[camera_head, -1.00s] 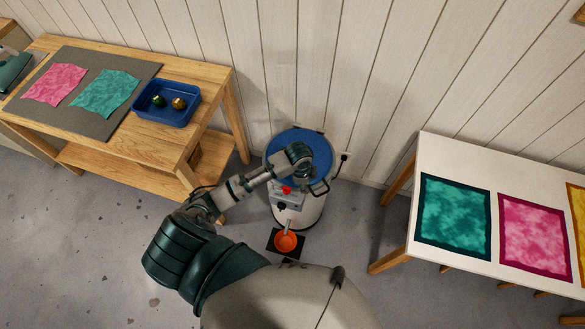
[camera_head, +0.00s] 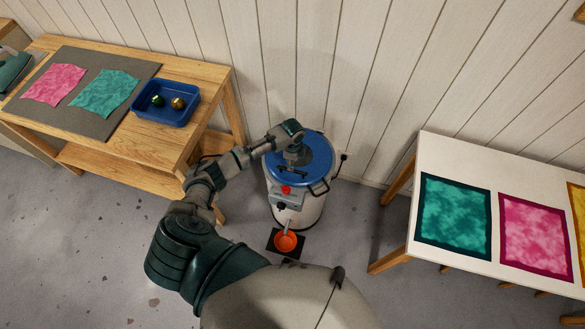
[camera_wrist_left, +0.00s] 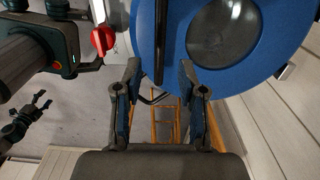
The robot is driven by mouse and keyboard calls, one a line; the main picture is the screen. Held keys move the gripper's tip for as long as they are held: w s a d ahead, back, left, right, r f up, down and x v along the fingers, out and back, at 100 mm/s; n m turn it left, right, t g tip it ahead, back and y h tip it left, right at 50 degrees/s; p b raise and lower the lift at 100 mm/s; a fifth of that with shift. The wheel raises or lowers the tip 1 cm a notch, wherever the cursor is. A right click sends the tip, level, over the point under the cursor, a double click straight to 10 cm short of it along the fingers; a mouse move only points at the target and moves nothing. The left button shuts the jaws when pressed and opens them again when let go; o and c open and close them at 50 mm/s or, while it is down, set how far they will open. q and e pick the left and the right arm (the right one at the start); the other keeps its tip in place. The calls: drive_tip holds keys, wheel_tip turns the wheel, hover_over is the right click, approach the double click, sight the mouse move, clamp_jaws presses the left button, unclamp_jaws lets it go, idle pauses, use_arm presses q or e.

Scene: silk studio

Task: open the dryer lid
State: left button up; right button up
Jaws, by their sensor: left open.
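The dryer (camera_head: 297,212) is a white drum on the floor with a round blue lid (camera_head: 318,150) lying flat on its top. In the left wrist view, the lid (camera_wrist_left: 183,72) has a dark round window and a long black bar handle (camera_wrist_left: 162,40). My left gripper (camera_head: 293,171) is over the lid, reaching in from the left and hiding part of it. Its fingers (camera_wrist_left: 160,95) are apart with nothing between them; the bar lies just beyond the tips. I cannot tell whether they touch the lid. A small dark claw, seemingly my right gripper (camera_wrist_left: 38,108), shows at the left edge.
A wooden table (camera_head: 190,140) stands left, a white table (camera_head: 428,158) right. The plank wall is close behind.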

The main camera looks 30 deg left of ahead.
use_arm(q)
wheel_tip(320, 180, down, 4)
drive_tip(key=shift+f, duration=0.25)
drive_tip(key=shift+a+f, duration=0.15)
drive_tip(key=shift+f, duration=0.35)
clamp_jaws()
drive_tip(key=shift+r, duration=0.1)
